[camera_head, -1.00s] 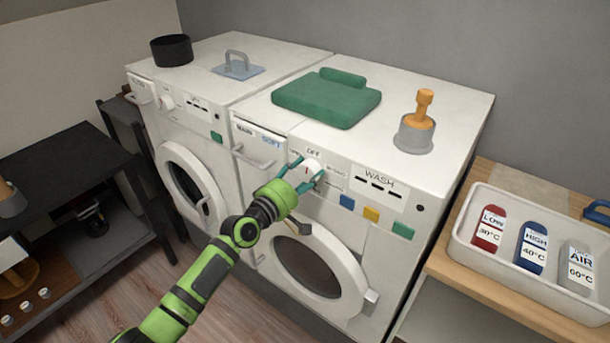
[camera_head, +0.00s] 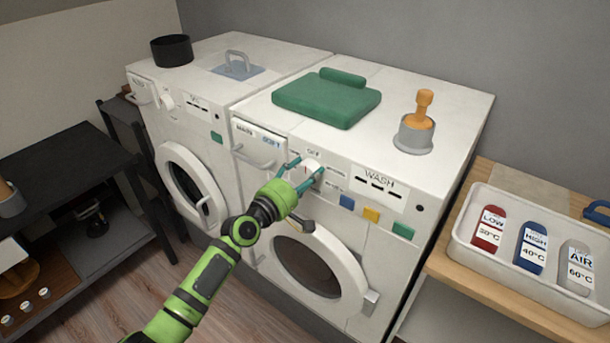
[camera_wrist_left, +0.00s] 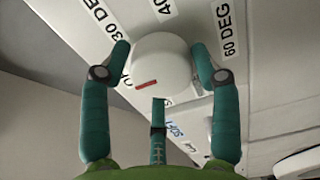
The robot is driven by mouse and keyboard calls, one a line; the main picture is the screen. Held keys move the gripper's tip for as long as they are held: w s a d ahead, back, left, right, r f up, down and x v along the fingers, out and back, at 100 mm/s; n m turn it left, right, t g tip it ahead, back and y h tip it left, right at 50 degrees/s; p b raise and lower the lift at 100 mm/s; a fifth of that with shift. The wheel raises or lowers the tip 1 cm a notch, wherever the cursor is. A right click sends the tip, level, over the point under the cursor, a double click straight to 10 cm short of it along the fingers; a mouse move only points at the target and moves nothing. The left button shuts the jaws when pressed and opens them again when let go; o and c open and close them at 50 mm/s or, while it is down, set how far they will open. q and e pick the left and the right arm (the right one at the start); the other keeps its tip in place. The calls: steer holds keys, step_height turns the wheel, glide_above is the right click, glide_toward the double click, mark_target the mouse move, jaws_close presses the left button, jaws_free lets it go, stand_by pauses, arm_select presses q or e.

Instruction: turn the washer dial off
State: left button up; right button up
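The washer dial (camera_head: 311,168) is a white round knob on the right-hand machine's front panel, below the OFF label (camera_head: 313,152). In the left wrist view the dial (camera_wrist_left: 162,62) fills the space between my left gripper's fingers and shows a red mark at its lower left. My left gripper (camera_head: 309,165) has one teal finger on each side of the dial, and in the wrist view both fingertips appear to touch its sides. Labels 30 DEG (camera_wrist_left: 105,20) and 60 DEG (camera_wrist_left: 228,30) show around it. My right gripper is not in view.
A detergent drawer (camera_head: 257,150) is left of the dial, and coloured buttons (camera_head: 371,214) are right of it. The round door (camera_head: 318,268) is below. A label tray (camera_head: 540,280) stands right.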

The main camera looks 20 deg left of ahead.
arm_select(q)
steer(key=shift+s, duration=0.1)
steer(key=v, duration=1.1)
steer(key=shift+s, duration=0.4)
steer(key=shift+a, duration=0.1)
steer(key=s+a+f+m+g+y, duration=0.15)
steer(key=s+f, duration=0.25)
steer(key=f, duration=0.8)
steer(key=s+a+f+m+g+y+b, duration=0.1)
steer(key=s+f+m+g+y, duration=0.2)
steer(key=f, duration=0.9)
steer(key=s+a+f+m+g, duration=0.1)
steer(key=s+f+m+g, duration=0.3)
steer(key=f, duration=0.8)
steer(key=s+d+f+m+g, duration=0.1)
steer(key=s+f+m+g, duration=0.1)
steer(key=s+f, duration=0.4)
steer(key=s+d+f+m+g+y, duration=0.1)
steer(key=s+f+m+g, duration=0.2)
steer(key=s, duration=1.4)
steer(key=s+d+f+m+g, duration=0.1)
steer(key=s+f+m+g, duration=0.1)
steer(key=s+f, duration=0.8)
steer(key=shift+s+d+f+m+y+b, duration=0.2)
steer(key=shift+s+d+m+y+b, duration=0.2)
steer(key=shift+s+m, duration=0.4)
